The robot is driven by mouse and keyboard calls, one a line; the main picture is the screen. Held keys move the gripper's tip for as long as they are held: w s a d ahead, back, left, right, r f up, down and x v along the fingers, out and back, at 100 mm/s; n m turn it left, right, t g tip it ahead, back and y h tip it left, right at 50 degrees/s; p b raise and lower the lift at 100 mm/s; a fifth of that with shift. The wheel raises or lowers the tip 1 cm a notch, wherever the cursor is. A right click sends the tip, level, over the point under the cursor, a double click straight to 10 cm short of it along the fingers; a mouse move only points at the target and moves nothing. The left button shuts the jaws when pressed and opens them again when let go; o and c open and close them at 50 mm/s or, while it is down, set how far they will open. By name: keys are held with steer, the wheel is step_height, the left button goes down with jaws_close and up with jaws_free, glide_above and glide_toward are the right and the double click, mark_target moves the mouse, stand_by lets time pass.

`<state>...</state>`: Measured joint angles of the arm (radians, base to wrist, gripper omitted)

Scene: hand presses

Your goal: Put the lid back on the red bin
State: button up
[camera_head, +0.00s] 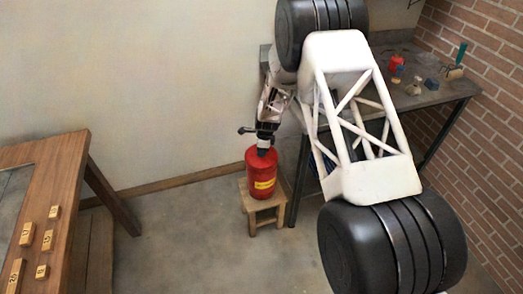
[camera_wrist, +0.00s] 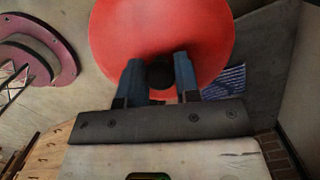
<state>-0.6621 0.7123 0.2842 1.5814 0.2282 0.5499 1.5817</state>
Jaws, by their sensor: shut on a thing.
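The red bin (camera_head: 264,179) stands upright on a small wooden stool and carries a yellow label. My gripper (camera_head: 264,146) is directly above the bin, pointing down at its top. In the wrist view, my gripper (camera_wrist: 160,75) has its two blue-grey fingers closed on the black knob (camera_wrist: 160,76) of the round red lid (camera_wrist: 160,28). In the head view the lid is at the bin's top, and I see no clear gap between them. I cannot tell whether it is fully seated. The lid hides the bin in the wrist view.
The wooden stool (camera_head: 263,218) is close beside a grey workbench (camera_head: 436,96) holding several small items. A wooden table (camera_head: 62,190) with small numbered blocks is at the left. Floor between table and stool is clear. A brick wall (camera_head: 497,110) bounds the right.

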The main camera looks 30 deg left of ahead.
steer(key=o, duration=1)
steer(key=shift+o, duration=0.7)
steer(key=o, duration=0.4)
steer(key=shift+r, duration=0.15)
steer(key=shift+r, duration=3.3)
